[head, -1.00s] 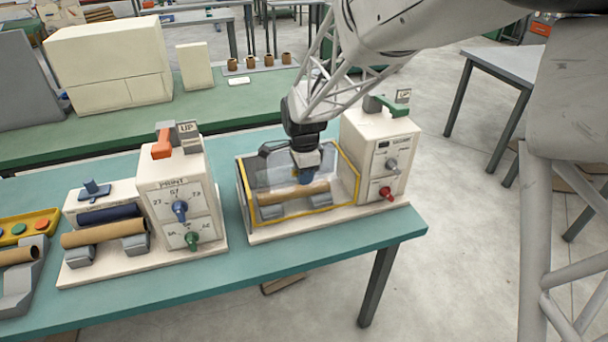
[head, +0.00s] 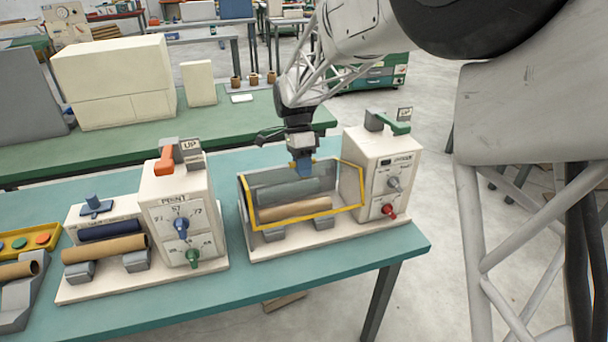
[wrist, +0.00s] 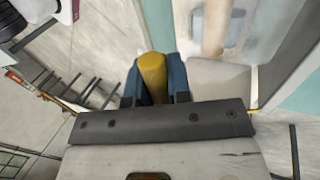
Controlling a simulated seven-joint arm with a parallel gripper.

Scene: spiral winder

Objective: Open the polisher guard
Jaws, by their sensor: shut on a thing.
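The polisher (head: 385,158) is the cream machine at the right of the teal bench. Its guard (head: 262,222) is a clear cover with a yellow frame; its front edge stands raised above the base, so the guard is partly lifted. A brown tube (head: 295,209) lies on grey rests beneath it, and a dark grey roller (head: 290,191) shows behind the clear panel. My gripper (head: 302,168) is at the guard's top, blue fingers down. In the wrist view, the fingers are shut on a yellow handle (wrist: 152,72). The handle is hidden in the head view.
The print machine (head: 178,215) with an orange lever stands to the left on the same bench. A green lever (head: 395,126) and a red knob (head: 388,210) are on the polisher's box. A green bench (head: 110,150) stands behind. The floor at right is open.

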